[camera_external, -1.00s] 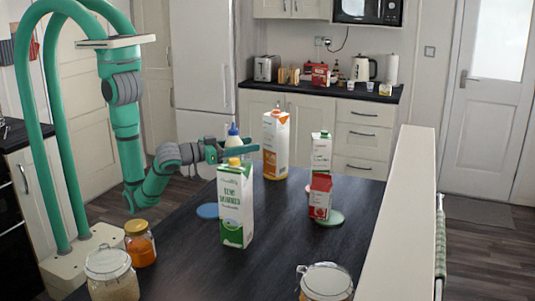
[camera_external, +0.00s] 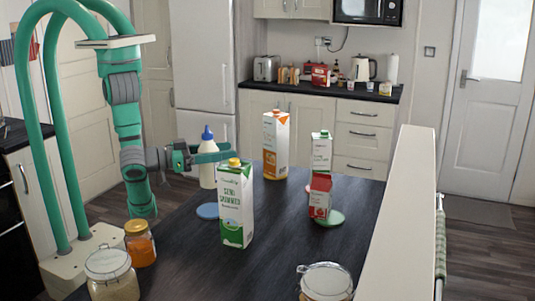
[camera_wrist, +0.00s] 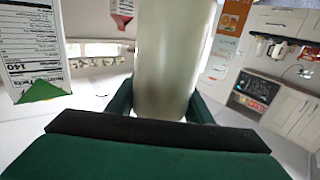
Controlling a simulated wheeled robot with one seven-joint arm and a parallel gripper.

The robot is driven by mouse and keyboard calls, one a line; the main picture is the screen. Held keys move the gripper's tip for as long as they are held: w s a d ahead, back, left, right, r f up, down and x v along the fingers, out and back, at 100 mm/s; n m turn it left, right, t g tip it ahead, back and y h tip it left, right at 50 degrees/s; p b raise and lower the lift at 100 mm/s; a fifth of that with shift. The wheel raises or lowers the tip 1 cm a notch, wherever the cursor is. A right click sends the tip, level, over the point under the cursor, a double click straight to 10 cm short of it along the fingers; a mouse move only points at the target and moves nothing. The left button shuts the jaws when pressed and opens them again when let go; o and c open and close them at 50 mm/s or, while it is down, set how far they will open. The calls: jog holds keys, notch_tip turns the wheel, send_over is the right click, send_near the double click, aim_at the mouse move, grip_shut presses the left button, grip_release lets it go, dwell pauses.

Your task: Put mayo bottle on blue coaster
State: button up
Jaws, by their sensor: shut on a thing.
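The mayo bottle (camera_external: 207,168) is cream-white with a blue pointed cap and stands upright in the external view. My gripper (camera_external: 209,155) is shut on it, with its fingers around the upper part of the body. In the wrist view the bottle's pale body (camera_wrist: 172,60) fills the middle between my two fingers (camera_wrist: 160,104). The blue coaster (camera_external: 207,210) lies flat on the dark table, just in front of and below the bottle. I cannot tell for sure how far the bottle's base is above the table.
A green-and-white milk carton (camera_external: 236,205) stands close to the right of the coaster. An orange-capped jar (camera_external: 140,246) and a glass jar (camera_external: 111,275) are at the front left. An orange carton (camera_external: 276,145), a red carton (camera_external: 320,196) and a green coaster (camera_external: 331,218) are further right.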

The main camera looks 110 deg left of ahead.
notch_tip(320, 180, down, 8)
jog(key=shift+d, duration=0.25)
jog(key=shift+f, duration=0.1)
dwell(0.4)
jog(key=o, duration=1.3)
jog(key=shift+o, duration=0.2)
jog(key=v, duration=1.2)
jog(key=shift+a, duration=0.1)
